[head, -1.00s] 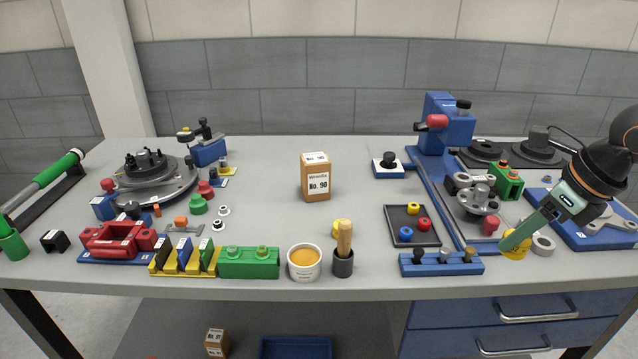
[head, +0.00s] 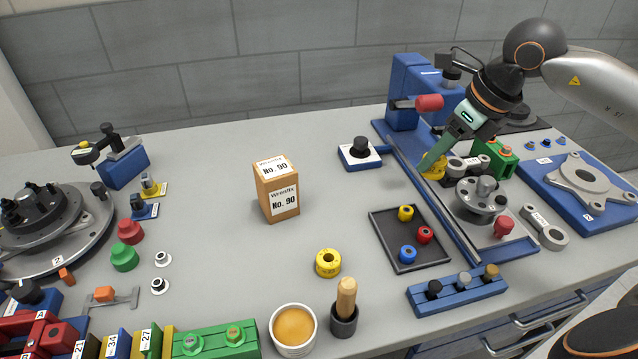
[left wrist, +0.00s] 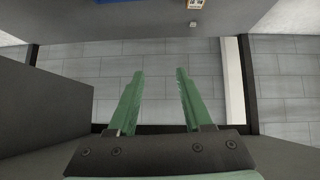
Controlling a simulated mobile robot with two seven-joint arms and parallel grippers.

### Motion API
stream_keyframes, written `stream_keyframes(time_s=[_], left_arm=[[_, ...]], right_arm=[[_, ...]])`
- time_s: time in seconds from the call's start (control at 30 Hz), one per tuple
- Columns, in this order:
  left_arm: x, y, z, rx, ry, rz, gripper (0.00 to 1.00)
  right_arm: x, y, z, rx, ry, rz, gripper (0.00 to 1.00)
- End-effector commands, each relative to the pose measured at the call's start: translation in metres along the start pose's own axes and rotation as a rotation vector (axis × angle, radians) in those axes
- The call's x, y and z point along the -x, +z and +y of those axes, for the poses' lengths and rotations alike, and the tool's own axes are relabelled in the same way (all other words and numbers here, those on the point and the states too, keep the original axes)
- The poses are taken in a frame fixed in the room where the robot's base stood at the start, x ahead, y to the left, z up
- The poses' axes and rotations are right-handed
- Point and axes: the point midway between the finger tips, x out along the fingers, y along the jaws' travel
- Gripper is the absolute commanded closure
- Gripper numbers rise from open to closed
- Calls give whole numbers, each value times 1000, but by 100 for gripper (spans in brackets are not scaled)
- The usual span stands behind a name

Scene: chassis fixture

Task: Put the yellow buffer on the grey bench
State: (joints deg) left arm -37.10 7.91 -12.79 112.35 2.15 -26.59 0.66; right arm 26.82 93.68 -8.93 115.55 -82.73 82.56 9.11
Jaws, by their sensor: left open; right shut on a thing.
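My right gripper (head: 430,164) is shut on a yellow buffer (head: 437,169), partly hidden by the fingers. It shows in front of the blue press and beside the blue rail; whether it touches anything below, I cannot tell. My left gripper (left wrist: 155,73) is open and empty in the left wrist view, over the tiled floor, and is not in the head view.
The cardboard box (head: 277,190) stands mid-bench. Right of it are a black tray (head: 383,245) with small coloured rings, the blue press (head: 408,85) and a round grey fixture (head: 482,200). An amber-filled cup (head: 293,328) stands in front. Bench around the box is clear.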

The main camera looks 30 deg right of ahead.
Motion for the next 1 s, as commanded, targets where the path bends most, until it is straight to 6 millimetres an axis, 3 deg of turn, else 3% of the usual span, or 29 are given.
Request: stream_keyframes(time_s=[0.13,0.33,0.6,0.8,1.0], left_arm=[[19,-9,-8,3,-22,1,50],[30,-6,-17,8,-45,-10,50],[39,-16,-15,12,-45,-7,50],[41,-20,-14,12,-43,-5,50],[41,-22,-13,13,-42,-4,50]], right_arm=[[-3,14,12,3,9,-5,100],[-23,28,25,4,7,-7,100],[-59,56,50,4,7,-4,100],[-104,62,64,0,4,0,100],[-119,65,68,0,1,-2,100]])
